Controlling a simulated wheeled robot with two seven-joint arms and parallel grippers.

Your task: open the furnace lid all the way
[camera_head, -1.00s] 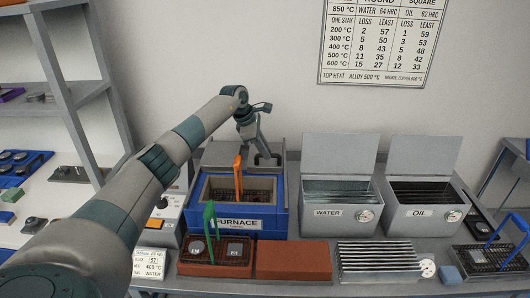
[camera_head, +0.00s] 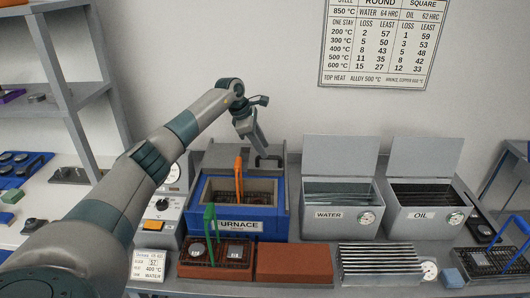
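The blue furnace (camera_head: 240,224), with its name on a white front label, stands on the bench left of centre. Its top opening is uncovered, and a basket with an upright orange handle (camera_head: 238,176) shows inside. The grey lid (camera_head: 222,157) is back behind the opening, with a dark handle (camera_head: 271,160) at its right part. My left gripper (camera_head: 261,150) points down just above and beside this handle. The fingers show edge-on, so whether they are open is unclear; any contact is also unclear. My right gripper is out of view.
A water tank (camera_head: 328,226) and an oil tank (camera_head: 420,225), both with raised lids, stand right of the furnace. A green-handled basket (camera_head: 212,262), a brick-red block (camera_head: 292,264) and a slatted rack (camera_head: 380,262) line the front. A shelf (camera_head: 70,95) stands left.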

